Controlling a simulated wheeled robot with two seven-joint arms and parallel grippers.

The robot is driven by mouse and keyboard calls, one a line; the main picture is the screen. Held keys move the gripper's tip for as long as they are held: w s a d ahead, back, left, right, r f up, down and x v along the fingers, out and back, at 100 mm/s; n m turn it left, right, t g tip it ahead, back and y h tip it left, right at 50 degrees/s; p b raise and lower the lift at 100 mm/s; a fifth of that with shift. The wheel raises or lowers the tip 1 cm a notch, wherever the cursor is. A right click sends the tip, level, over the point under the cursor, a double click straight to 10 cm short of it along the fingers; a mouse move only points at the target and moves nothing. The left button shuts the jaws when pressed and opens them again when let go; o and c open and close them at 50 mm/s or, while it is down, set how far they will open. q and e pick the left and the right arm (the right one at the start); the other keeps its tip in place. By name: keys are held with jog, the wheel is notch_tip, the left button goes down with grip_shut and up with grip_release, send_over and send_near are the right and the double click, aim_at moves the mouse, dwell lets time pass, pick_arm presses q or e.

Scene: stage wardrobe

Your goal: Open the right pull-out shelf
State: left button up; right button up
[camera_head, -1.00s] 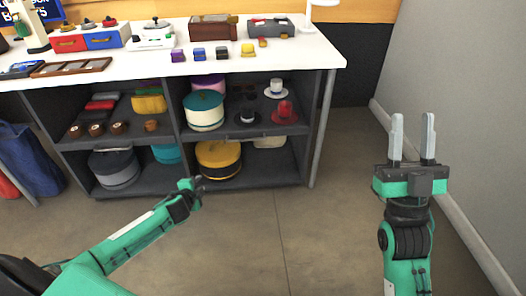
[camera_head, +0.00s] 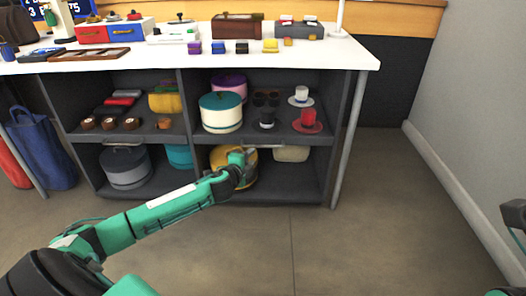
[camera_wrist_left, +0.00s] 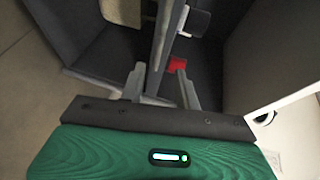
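The right pull-out shelf (camera_head: 285,138) is the dark middle board in the right bay of the table unit. It looks pushed in. My left gripper (camera_head: 243,157) is at the left part of that handle. In the left wrist view its two fingers (camera_wrist_left: 161,84) stand apart, with the long bar and shelf edge (camera_wrist_left: 165,45) running between them. I cannot tell whether they touch it. My right gripper's fingers are outside the views.
Below the shelf sit a yellow round box (camera_head: 222,160), partly behind my left gripper, and a cream box (camera_head: 291,153). A grey table leg (camera_head: 349,140) stands at the right. The floor (camera_head: 330,250) in front is clear. A wall (camera_head: 465,130) rises at the right.

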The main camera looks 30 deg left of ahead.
pick_arm(q)
jog(key=b+x, duration=0.4)
jog(key=x, duration=0.6)
jog(key=shift+w, duration=0.25)
jog(key=shift+f, duration=0.1)
grip_shut()
